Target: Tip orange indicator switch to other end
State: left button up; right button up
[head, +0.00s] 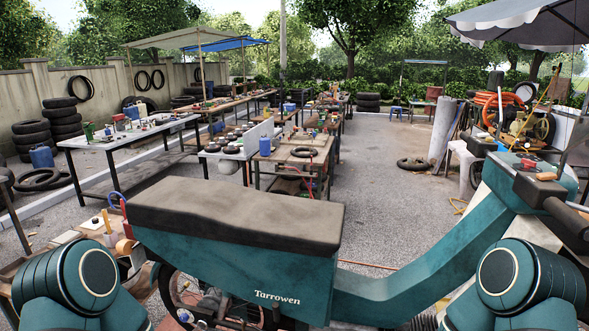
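A teal scooter (238,245) marked "Tarrowen" with a dark seat stands across the front of the head view. Its front end (520,185) rises at the right, with a dark handlebar grip beside it. A small orange piece (546,176) shows on top there. It may be the orange indicator switch, but it is too small to tell which end is down. Neither of my grippers is in view; only teal parts of my arms show at the bottom left and bottom right.
A compressor cart (530,125) with a coiled orange hose stands at the back right under a grey canopy. Tables of parts (130,138) run along the left and middle. A tire (415,164) lies on the gravel. A low bench with tools is at the lower left. The ground behind the scooter is mostly clear.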

aim_at(547, 175)
jog(key=z, duration=1.3)
